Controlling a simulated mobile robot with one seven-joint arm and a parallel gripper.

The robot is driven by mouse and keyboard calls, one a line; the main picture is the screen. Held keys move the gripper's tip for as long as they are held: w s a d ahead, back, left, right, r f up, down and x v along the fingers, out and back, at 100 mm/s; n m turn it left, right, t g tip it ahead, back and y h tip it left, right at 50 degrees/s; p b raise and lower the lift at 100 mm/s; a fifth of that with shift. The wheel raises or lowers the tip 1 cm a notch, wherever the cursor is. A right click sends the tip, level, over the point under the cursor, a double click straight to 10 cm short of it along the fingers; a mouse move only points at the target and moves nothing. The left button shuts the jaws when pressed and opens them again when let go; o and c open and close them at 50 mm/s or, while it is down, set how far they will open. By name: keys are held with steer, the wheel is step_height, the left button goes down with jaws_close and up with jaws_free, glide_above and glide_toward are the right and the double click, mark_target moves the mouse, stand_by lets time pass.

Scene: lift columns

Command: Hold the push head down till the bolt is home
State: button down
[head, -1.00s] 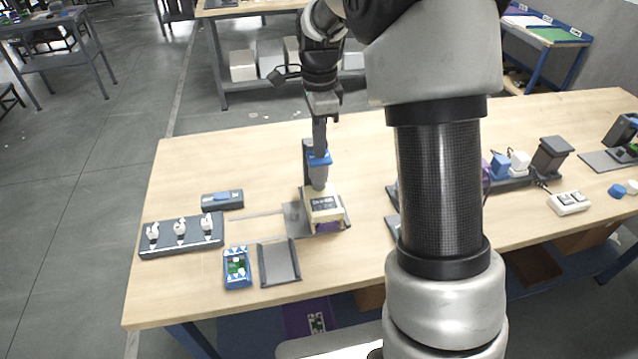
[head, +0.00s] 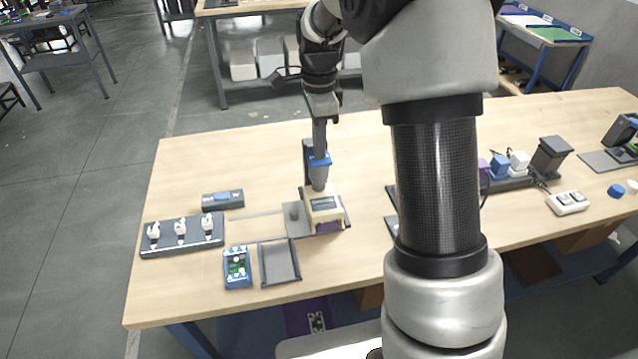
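My gripper (head: 319,148) points straight down over the press on the table. Its fingers look closed together as one narrow dark bar, with nothing seen between them. The tips meet or nearly meet the blue-collared push head (head: 319,160); contact is too small to confirm. The push head's grey lower part (head: 319,178) stands upright over a cream block (head: 324,207) with a dark label. The block sits on a grey base plate (head: 298,226), with purple showing below its front. I cannot make out the bolt, which seems hidden by the press.
A grey rack (head: 181,245) with white pieces, a blue-framed board (head: 237,267), an empty grey tray (head: 279,266) and a grey-blue case (head: 222,199) lie left of and before the press. My arm hides the table's middle right. The back left of the table is clear.

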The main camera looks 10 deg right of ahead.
steer(key=shift+f, duration=0.15)
step_height(320, 180, up, 8)
steer(key=p, duration=0.6)
stand_by(0.5)
stand_by(0.4)
steer(key=s+r+n+t, duration=0.2)
steer(key=s+r+n, duration=0.4)
steer(key=s, duration=0.3)
steer(key=s+r+n+t, duration=0.2)
steer(key=s+r+n, duration=0.45)
steer(key=s, duration=0.25)
steer(key=s+n+t, duration=0.1)
steer(key=s+n, duration=0.4)
steer(key=s, duration=0.3)
steer(key=shift+f+t, duration=0.3)
steer(key=shift+f, duration=0.1)
steer(key=shift+n, duration=0.25)
